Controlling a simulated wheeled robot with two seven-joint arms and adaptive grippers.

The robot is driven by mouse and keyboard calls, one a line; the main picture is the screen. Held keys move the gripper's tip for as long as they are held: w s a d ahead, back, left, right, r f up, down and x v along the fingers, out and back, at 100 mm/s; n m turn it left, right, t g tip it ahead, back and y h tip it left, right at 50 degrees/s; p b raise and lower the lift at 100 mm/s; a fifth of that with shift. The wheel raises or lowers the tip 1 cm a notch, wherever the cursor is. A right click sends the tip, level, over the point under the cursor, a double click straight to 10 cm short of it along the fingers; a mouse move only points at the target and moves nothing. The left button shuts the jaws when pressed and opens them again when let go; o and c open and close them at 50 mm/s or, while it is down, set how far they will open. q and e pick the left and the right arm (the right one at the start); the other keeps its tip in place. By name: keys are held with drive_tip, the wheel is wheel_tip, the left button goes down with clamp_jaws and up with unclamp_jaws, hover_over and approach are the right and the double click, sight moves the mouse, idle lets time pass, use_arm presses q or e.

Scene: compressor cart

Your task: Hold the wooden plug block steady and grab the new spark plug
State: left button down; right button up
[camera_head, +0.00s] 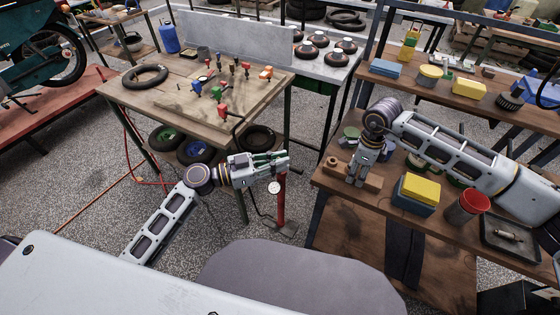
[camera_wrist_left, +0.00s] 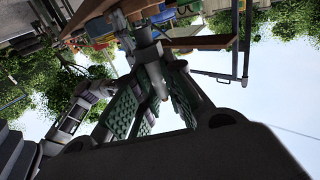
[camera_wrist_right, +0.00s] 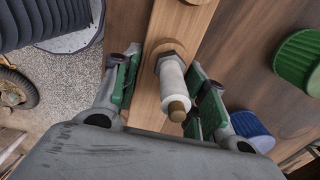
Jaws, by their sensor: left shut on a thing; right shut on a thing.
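The wooden plug block (camera_head: 372,183) lies on the brown bench shelf at the right. A spark plug (camera_wrist_right: 172,84) with a white body, hex collar and brass tip stands upright in it in the right wrist view. My right gripper (camera_head: 358,181) is down at the block, its green-padded fingers (camera_wrist_right: 163,88) shut along the block's two sides with the plug between them.
A wooden table (camera_head: 150,98) with coloured tools stands at the back left.

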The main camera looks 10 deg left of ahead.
drive_tip(key=o, duration=1.2)
drive_tip(key=shift+c, duration=0.2)
drive_tip(key=shift+r, duration=0.2)
wheel_tip(320, 180, up, 12)
drive_tip(key=shift+f, duration=0.2)
drive_tip(key=shift+f, duration=0.1)
drive_tip(key=shift+f, duration=5.3)
